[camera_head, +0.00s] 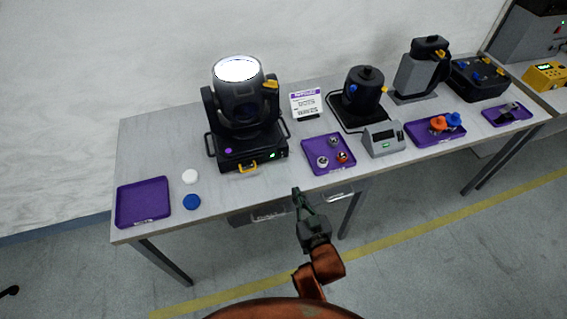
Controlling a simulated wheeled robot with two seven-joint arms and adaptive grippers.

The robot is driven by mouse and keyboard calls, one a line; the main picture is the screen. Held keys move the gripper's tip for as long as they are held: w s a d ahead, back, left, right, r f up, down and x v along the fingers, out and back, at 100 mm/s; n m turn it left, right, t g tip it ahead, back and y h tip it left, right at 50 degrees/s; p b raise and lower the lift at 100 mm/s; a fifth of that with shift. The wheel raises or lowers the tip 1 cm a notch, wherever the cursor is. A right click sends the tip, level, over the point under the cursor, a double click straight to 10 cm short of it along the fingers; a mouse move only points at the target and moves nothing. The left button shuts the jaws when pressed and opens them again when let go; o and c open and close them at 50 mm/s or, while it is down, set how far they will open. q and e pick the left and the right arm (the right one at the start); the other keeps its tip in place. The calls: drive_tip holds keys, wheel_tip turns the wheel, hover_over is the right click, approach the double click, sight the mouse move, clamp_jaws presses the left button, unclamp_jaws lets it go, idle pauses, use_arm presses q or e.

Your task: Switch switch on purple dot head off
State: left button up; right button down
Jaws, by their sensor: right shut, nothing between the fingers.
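The head with the purple dot (240,108) is a black moving-head light standing upright at the left of the table. Its lens at the top glows white. The purple dot (228,151) is on the front of its base. A small green-lit spot, perhaps the switch (272,156), shows at the right of the base front. A yellow handle (248,167) is at the base's lower front. My right gripper (297,191) is shut and empty, in front of the table's front edge, below and right of the base and apart from it. My left gripper is not in view.
An empty purple tray (143,203), a white cap (190,176) and a blue cap (192,202) lie left of the light. A purple tray with small parts (316,168), a grey device (382,138) and another black fixture (361,92) stand to the right. A drawer hangs under the table.

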sight(283, 170)
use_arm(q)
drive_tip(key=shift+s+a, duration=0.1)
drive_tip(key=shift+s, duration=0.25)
use_arm(e)
drive_tip(key=shift+w+a+r, duration=0.1)
drive_tip(key=shift+a+r, duration=0.15)
drive_tip(key=shift+r, duration=0.2)
drive_tip(key=b+x, duration=0.4)
drive_tip(key=x, duration=0.8)
drive_tip(key=shift+w+f, duration=0.1)
drive_tip(key=shift+w, duration=0.05)
drive_tip(key=shift+w+a, duration=0.15)
drive_tip(key=shift+w, duration=0.25)
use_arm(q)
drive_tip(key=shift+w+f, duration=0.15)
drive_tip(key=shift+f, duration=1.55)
use_arm(e)
drive_tip(key=shift+w+a, duration=0.1)
drive_tip(key=shift+w, duration=0.35)
